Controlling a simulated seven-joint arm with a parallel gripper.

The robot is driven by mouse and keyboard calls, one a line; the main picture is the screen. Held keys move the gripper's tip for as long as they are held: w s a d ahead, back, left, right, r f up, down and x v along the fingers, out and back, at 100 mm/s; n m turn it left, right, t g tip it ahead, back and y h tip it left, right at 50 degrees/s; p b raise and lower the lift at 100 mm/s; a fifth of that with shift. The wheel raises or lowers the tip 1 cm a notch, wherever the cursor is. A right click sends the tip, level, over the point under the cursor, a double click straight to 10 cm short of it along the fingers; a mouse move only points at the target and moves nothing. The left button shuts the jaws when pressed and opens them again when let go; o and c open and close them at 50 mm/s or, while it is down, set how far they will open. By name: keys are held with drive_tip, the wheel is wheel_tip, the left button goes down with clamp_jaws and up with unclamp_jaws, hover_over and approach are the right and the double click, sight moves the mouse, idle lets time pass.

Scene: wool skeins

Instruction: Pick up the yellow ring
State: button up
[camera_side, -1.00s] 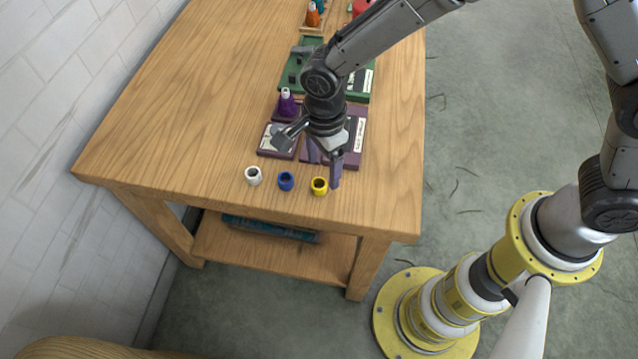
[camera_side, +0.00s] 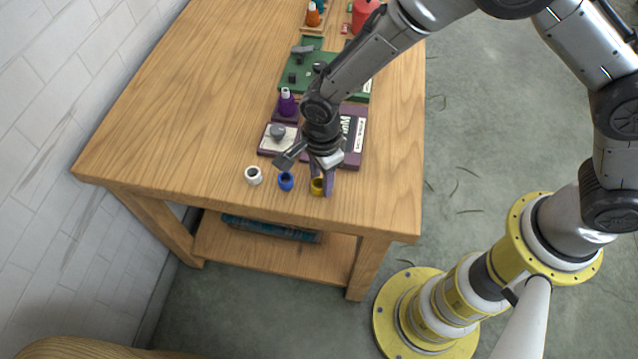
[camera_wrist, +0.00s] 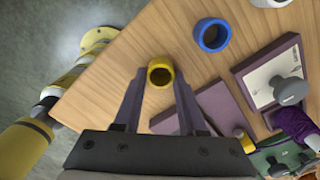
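The yellow ring (camera_side: 316,187) stands on the table near its front edge, at the right end of a row of three rings. In the side view my gripper (camera_side: 322,188) is down at it, and a finger hides part of it. In the wrist view the yellow ring (camera_wrist: 160,72) shows between the tips of my open gripper (camera_wrist: 157,75), with a finger on either side. I cannot tell whether the fingers touch it.
A blue ring (camera_side: 286,181) and a white ring (camera_side: 253,175) stand to the left. Behind are a purple board (camera_side: 353,150), a purple skein (camera_side: 287,103) and a green board (camera_side: 300,75). The table (camera_side: 190,120) is clear at left.

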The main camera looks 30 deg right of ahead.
clamp_jaws()
drive_tip(key=shift+r, duration=0.15)
